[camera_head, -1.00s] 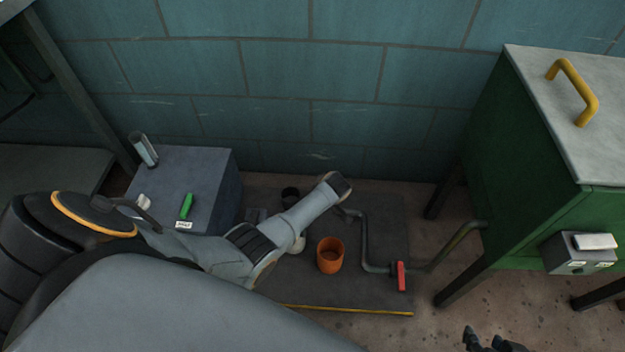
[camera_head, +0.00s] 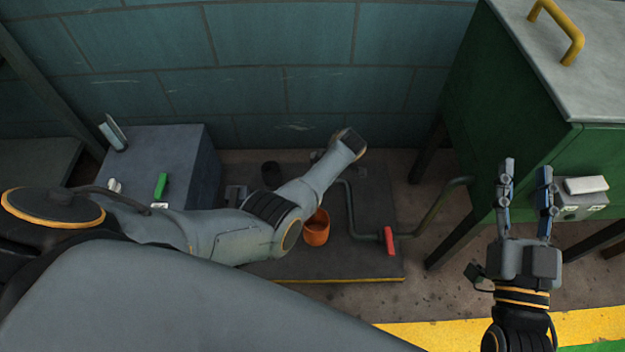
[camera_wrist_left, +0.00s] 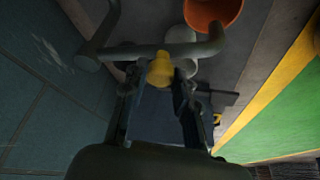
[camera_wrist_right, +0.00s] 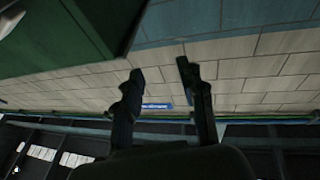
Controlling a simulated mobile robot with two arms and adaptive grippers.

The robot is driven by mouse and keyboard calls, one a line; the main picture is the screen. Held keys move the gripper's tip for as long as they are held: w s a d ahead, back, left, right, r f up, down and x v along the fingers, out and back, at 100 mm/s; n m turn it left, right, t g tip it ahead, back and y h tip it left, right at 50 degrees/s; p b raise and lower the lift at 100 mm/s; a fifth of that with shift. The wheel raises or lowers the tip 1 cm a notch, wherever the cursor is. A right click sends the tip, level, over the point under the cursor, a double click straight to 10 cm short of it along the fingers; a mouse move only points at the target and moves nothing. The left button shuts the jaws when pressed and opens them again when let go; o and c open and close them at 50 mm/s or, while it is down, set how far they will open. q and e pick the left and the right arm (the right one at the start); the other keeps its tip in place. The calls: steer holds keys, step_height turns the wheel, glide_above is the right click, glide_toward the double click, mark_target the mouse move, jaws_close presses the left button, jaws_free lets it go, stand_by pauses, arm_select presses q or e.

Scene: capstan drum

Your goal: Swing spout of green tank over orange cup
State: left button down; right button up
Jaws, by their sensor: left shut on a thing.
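The green tank (camera_head: 540,150) stands at the right. Its grey spout pipe (camera_head: 350,215) runs left along the dark mat, past a red valve handle (camera_head: 389,240); its far end is hidden by my left arm. The orange cup (camera_head: 317,228) stands on the mat, partly covered by that arm; its rim shows in the left wrist view (camera_wrist_left: 212,10). My left gripper (camera_wrist_left: 158,88) is shut on a yellow knob (camera_wrist_left: 160,68) on the grey pipe; the head view hides its fingers. My right gripper (camera_head: 527,170) is open and empty before the tank.
A black cup (camera_head: 271,174) stands on the mat (camera_head: 340,268) behind my left arm. A grey box (camera_head: 185,150) with a green switch (camera_head: 161,185) is at the left. A small box with a pale lever (camera_head: 586,184) is on the tank front. The tiled wall closes the back.

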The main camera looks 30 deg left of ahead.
arm_select(q)
steer(key=shift+w+d+n, duration=0.1)
steer(key=shift+d+n, duration=0.05)
steer(key=shift+n, duration=0.15)
arm_select(e)
steer(key=shift+s+a+r+t+y, duration=0.1)
steer(key=shift+s+r+t+y, duration=0.15)
steer(key=shift+r+t, duration=0.35)
steer(key=shift+s+r+t+y, duration=0.15)
steer(key=shift+s+r+t, duration=0.15)
steer(key=shift+r, duration=0.5)
arm_select(q)
steer(key=c, duration=1)
jaws_free()
arm_select(e)
steer(key=shift+w, duration=0.1)
arm_select(q)
steer(key=v, duration=1.2)
steer(key=shift+w, duration=0.15)
